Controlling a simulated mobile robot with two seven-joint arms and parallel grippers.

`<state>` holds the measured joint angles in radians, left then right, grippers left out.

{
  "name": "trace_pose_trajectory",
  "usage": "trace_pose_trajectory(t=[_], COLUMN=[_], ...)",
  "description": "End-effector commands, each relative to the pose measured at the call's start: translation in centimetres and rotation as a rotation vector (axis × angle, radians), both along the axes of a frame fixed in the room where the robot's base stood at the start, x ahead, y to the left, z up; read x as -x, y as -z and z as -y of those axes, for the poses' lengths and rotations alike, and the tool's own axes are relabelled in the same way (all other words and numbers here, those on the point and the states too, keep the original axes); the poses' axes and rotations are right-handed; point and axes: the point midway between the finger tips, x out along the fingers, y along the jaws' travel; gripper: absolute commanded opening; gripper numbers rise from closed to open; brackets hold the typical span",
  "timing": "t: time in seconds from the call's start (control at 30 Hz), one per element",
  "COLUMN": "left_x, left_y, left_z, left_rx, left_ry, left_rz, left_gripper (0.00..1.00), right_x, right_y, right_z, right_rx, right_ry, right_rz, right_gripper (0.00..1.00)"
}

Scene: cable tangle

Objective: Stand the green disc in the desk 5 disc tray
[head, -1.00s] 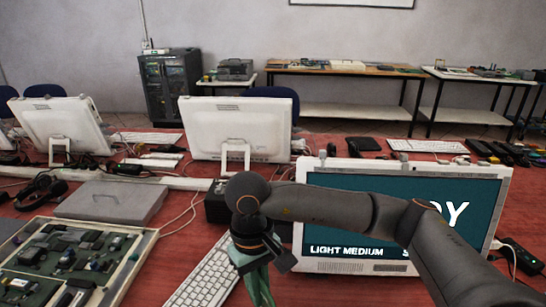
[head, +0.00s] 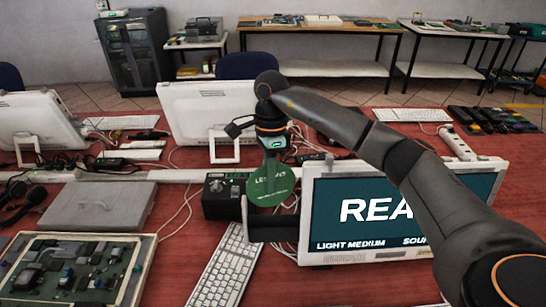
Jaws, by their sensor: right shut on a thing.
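The green disc (head: 269,186) hangs upright with its flat face toward me, and pale lettering shows on it. My right gripper (head: 272,158) is shut on its top edge and points down. A dark tray-like piece with a pale upright end (head: 245,218) sticks out from the left side of the monitor, just below the disc; it looks like the disc tray. The disc's lower edge is close above it, and I cannot tell if they touch. My left gripper is not in view.
The monitor (head: 347,207) with a lit screen stands to the right, partly behind my right arm. A black box (head: 222,197) is left of the disc. A white keyboard (head: 229,265), a grey case (head: 98,207) and a tray of parts (head: 138,268) lie on the red desk.

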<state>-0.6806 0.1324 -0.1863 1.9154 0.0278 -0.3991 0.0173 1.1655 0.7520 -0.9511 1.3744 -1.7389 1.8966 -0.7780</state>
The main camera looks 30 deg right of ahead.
Motion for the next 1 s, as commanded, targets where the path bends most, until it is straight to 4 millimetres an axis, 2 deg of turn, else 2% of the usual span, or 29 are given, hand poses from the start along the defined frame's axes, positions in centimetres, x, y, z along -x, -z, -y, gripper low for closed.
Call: trace_pose_trajectory(t=[0.03,0.13,0.33,1.0], left_x=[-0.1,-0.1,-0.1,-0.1], left_y=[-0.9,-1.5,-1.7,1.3], left_z=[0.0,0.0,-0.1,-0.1], left_rx=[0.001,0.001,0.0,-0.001], left_ry=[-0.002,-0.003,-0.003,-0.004], left_rz=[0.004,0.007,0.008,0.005], left_gripper=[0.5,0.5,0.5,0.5], right_x=[-0.3,-0.8,-1.1,-0.4], right_y=[-0.9,-1.3,-1.5,2.7], right_z=[0.5,1.2,1.7,1.3], right_rx=[-0.002,-0.004,-0.007,-0.006], right_ry=[0.076,0.196,0.302,0.303], right_rz=[-0.008,-0.02,-0.03,-0.029], right_gripper=[0.0,0.0,0.0,0.0])
